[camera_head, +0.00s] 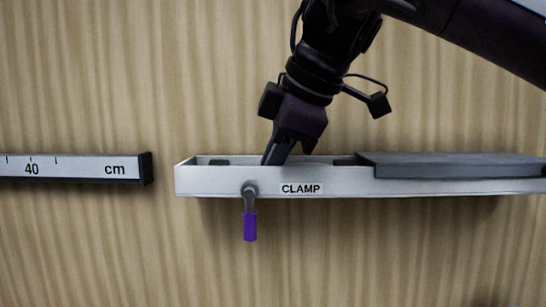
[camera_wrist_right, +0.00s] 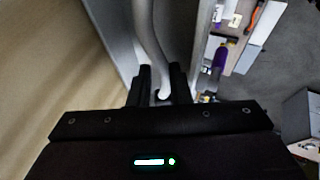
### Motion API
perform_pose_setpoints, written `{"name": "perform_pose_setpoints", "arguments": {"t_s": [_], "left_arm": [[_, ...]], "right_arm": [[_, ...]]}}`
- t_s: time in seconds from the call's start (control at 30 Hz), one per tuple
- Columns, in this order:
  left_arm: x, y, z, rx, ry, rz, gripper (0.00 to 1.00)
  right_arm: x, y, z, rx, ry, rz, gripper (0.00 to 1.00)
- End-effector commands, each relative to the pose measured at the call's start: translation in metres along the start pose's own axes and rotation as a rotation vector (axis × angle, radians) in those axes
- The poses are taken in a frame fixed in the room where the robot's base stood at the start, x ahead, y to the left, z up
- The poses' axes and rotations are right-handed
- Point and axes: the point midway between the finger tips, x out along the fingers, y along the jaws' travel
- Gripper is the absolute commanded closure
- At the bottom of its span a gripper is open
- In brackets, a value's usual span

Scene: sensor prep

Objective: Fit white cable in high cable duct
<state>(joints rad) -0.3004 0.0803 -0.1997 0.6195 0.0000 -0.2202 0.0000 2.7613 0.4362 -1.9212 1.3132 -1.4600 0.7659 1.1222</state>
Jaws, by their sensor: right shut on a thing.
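A white cable duct (camera_head: 220,183) labelled CLAMP is fixed to the wood-grain wall, open at the top on its left part. My right gripper (camera_head: 277,156) reaches down from above, its fingertips inside the open part of the duct. In the right wrist view, the white cable (camera_wrist_right: 146,35) runs between the duct's walls and down to my right gripper (camera_wrist_right: 161,82), which is shut on it near its curved end. In the head view the cable is hidden by the duct's front wall. My left gripper is in neither view.
A grey cover (camera_head: 455,164) lies over the duct's right part. A lever with a purple handle (camera_head: 250,226) hangs at the duct's front. A ruler (camera_head: 80,168) is on the wall to the left, with a gap between. The right wrist view shows shelves with several items (camera_wrist_right: 221,56) below.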

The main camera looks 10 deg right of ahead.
Motion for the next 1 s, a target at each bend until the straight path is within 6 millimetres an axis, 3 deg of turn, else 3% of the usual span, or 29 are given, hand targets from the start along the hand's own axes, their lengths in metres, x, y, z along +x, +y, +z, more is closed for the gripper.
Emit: {"name": "perform_pose_setpoints", "arguments": {"t_s": [0.33, 0.37, 0.57, 0.97, 1.0], "left_arm": [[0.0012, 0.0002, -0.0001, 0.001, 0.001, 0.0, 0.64], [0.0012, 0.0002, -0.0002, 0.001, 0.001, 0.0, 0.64], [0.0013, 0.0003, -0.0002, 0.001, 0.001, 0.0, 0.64], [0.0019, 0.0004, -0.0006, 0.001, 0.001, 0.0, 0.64], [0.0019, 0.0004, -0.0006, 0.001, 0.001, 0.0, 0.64]], "right_arm": [[0.0015, -0.0008, 0.0006, 0.0, 0.0, 0.0, 1.0], [0.0015, -0.0008, 0.0006, 0.0, 0.0, 0.0, 0.81], [0.0021, -0.0017, 0.0007, 0.0, -0.002, -0.003, 0.57], [0.0048, -0.0043, 0.0012, -0.001, -0.007, -0.011, 0.57], [0.0051, -0.0045, 0.0013, -0.001, -0.007, -0.012, 0.69]]}}
